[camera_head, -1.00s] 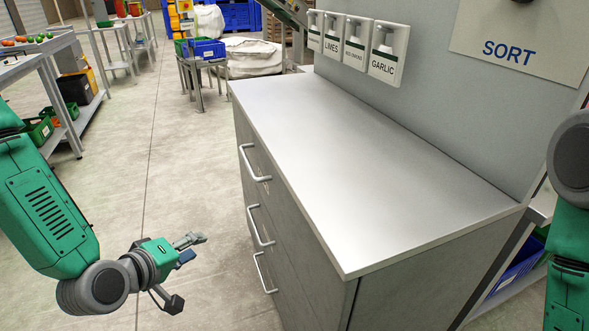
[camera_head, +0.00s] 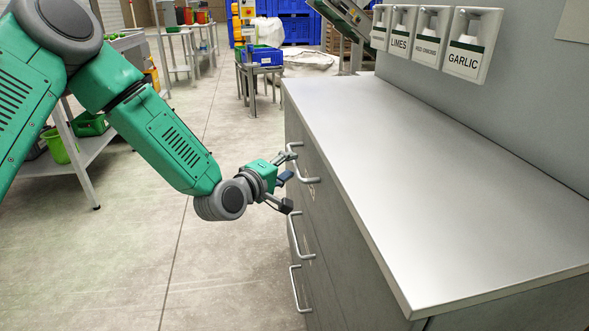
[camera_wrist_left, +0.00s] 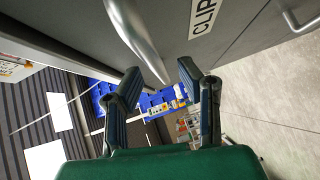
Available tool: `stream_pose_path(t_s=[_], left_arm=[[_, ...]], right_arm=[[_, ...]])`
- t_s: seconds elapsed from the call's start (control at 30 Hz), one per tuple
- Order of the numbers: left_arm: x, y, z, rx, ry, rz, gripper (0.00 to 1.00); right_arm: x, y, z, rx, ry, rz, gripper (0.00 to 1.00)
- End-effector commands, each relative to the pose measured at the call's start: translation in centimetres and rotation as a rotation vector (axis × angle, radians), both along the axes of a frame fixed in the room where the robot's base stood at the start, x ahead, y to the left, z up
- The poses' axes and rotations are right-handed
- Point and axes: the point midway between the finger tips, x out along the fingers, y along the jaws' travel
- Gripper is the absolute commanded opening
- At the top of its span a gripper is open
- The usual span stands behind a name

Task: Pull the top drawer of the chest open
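The grey chest (camera_head: 345,215) has a pale metal top and several silver bar handles on its front. The top drawer looks shut, flush with the front. My left gripper (camera_head: 287,183) is at the top drawer's handle (camera_head: 311,180) and hides part of it. In the left wrist view the handle (camera_wrist_left: 138,38) runs down toward the gap between the two open fingers (camera_wrist_left: 160,80). I cannot tell whether either finger touches it. A white label reading "CLIP" (camera_wrist_left: 204,16) shows on the drawer front. My right gripper is out of view.
Two lower handles (camera_head: 298,240) sit below the top one. The floor (camera_head: 220,270) left of the chest is clear. Labelled dispensers (camera_head: 470,45) hang on the wall behind the top. A shelf with a green bucket (camera_head: 60,146) stands at the left.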

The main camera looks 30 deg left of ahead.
Motion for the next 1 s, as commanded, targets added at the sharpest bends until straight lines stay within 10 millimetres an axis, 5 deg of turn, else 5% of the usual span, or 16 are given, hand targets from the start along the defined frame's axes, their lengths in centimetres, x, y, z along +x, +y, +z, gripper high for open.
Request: stream_pose_path(t_s=[0.2, 0.53, 0.63, 1.0], left_arm=[[2.2, -0.3, -0.4, 0.001, 0.0, 0.0, 0.33], [2.5, -0.4, -0.3, 0.001, 0.001, -0.001, 0.33], [2.5, -0.4, -0.3, 0.0, 0.001, 0.0, 0.01], [2.3, -0.1, -0.4, 0.0, 0.004, 0.002, 0.0]], right_arm=[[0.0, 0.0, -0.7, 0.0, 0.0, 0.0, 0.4], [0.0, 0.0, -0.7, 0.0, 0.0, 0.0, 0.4], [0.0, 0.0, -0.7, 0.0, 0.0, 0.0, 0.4], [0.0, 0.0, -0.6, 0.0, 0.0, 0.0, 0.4]])
